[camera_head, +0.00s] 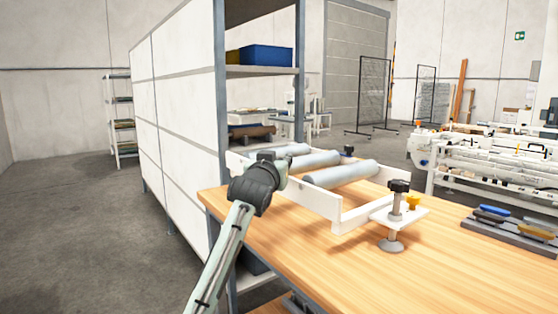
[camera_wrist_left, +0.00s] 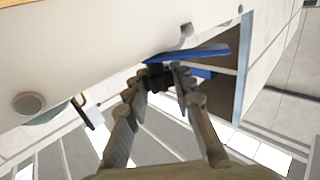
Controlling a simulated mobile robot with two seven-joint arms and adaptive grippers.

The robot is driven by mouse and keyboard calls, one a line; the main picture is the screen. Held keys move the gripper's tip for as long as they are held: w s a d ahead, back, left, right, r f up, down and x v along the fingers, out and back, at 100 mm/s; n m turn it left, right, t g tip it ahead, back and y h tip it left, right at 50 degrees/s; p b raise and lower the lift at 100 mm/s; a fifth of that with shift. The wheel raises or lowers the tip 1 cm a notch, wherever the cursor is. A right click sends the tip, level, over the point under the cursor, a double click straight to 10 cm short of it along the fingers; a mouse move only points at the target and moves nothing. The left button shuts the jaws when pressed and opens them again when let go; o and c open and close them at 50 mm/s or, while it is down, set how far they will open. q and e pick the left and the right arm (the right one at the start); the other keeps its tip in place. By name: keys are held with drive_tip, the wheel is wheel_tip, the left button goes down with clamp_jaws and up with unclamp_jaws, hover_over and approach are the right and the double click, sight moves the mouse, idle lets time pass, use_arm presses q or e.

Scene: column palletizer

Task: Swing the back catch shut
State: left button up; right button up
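A white roller frame (camera_head: 337,212) with several grey rollers (camera_head: 341,174) stands on the wooden table. At its near right corner is a clamp with a black knob (camera_head: 399,186) and a yellow piece (camera_head: 413,201). Another black knob (camera_head: 347,150) shows at the back. I cannot make out the back catch for certain. My left gripper (camera_head: 282,168) is at the frame's left end. In the left wrist view its fingers (camera_wrist_left: 164,76) lean toward each other around a small dark shape. I cannot tell whether they grip it. My right gripper is not in view.
A tall shelf (camera_head: 180,110) with a blue bin (camera_head: 266,56) stands close behind the table's left side. A dark tray (camera_head: 512,236) with blue and yellow pieces lies at the right. The table front (camera_head: 300,255) is clear.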

use_arm(q)
clamp_jaws()
